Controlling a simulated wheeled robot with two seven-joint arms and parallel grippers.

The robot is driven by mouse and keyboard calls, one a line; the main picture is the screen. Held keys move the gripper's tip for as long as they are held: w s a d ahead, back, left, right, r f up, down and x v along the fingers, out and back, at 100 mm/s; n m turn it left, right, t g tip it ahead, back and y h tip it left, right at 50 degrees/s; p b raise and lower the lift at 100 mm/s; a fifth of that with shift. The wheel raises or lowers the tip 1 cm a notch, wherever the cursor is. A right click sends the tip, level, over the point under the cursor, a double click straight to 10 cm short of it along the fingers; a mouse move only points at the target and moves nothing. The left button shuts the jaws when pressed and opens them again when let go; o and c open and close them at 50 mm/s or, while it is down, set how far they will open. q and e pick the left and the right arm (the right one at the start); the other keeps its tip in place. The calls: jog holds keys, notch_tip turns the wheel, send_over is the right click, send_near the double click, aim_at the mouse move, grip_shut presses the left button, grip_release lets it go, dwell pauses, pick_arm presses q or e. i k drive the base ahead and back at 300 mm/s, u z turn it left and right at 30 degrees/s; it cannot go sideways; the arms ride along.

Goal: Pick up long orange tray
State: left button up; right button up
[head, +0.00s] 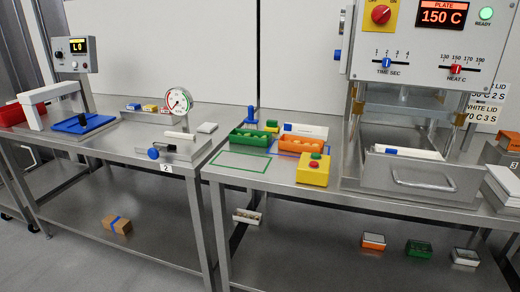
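A long orange tray (301,146) sits on the right steel table, with rounded compartments or contents that are too small to make out. It is just right of a similar green tray (250,138) and behind a yellow box with a red button and a green button (313,170). The yellow box hides part of its front right side. Neither of my grippers is in the head view.
A sealing machine (430,45) with a handled drawer (415,180) stands right of the trays. Green and blue outlined areas mark the tabletop. The lower shelf holds several small packs, one orange-topped (373,241).

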aim_at(294, 144)
jog(key=u, duration=4.35)
jog(key=i, duration=0.15)
jog(key=z, duration=3.2)
jog(key=i, duration=0.85)
jog(key=z, duration=0.5)
